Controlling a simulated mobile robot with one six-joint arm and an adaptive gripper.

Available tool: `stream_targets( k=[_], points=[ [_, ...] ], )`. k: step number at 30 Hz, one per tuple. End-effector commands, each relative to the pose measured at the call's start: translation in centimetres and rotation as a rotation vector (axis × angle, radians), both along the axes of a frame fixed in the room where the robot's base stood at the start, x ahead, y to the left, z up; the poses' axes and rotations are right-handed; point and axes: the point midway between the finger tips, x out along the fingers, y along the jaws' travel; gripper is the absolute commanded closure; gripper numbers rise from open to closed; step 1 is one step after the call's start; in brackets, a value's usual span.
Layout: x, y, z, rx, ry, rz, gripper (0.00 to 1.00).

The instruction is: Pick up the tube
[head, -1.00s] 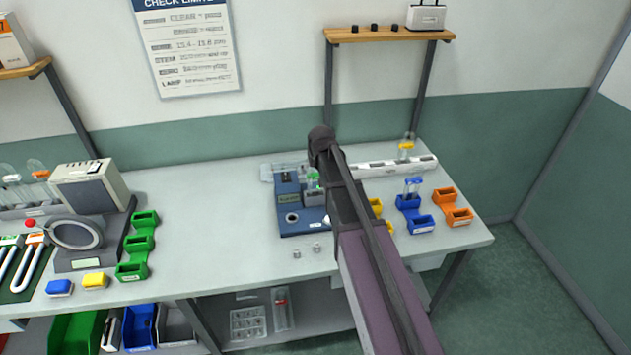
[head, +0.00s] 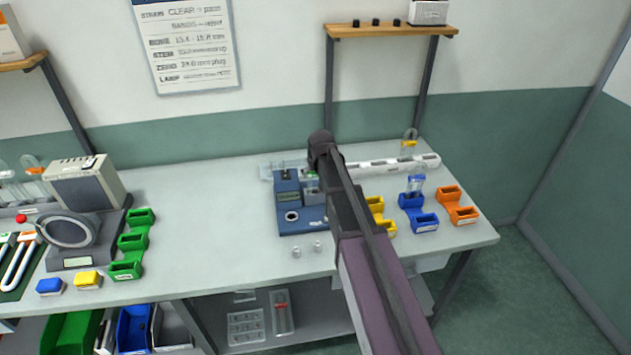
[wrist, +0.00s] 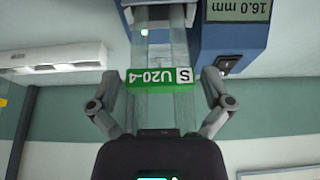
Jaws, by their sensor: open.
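My gripper (wrist: 161,84) is open, with one finger on each side of the tube and a visible gap on both sides. In the head view my arm covers most of the tube and the gripper. The blue instrument (head: 289,205) shows left of the arm.
A white rack (head: 385,165) stands behind. Yellow, blue (head: 411,203) and orange (head: 460,212) bins sit right of the arm. Two small clear pieces (head: 296,252) lie in front of the instrument. The table left of it, up to the green bins (head: 137,243), is clear.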

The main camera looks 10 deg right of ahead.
Motion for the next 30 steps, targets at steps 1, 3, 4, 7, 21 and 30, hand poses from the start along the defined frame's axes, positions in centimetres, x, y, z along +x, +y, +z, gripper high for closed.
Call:
stream_targets(
  k=[1, 3, 4, 7, 21, 30],
  points=[
    [0.1, -0.02, -0.29, 0.0, 0.0, 0.0, 0.0],
    [0.13, -0.03, -0.34, 0.0, 0.0, 0.0, 0.0],
    [0.14, -0.03, -0.33, 0.0, 0.0, 0.0, 0.0],
    [0.13, -0.04, -0.29, 0.0, 0.0, -0.001, 0.0],
    [0.11, -0.09, -0.28, 0.0, 0.0, -0.001, 0.09],
    [0.13, -0.11, -0.28, -0.001, 0.0, -0.001, 0.7]
  ],
)
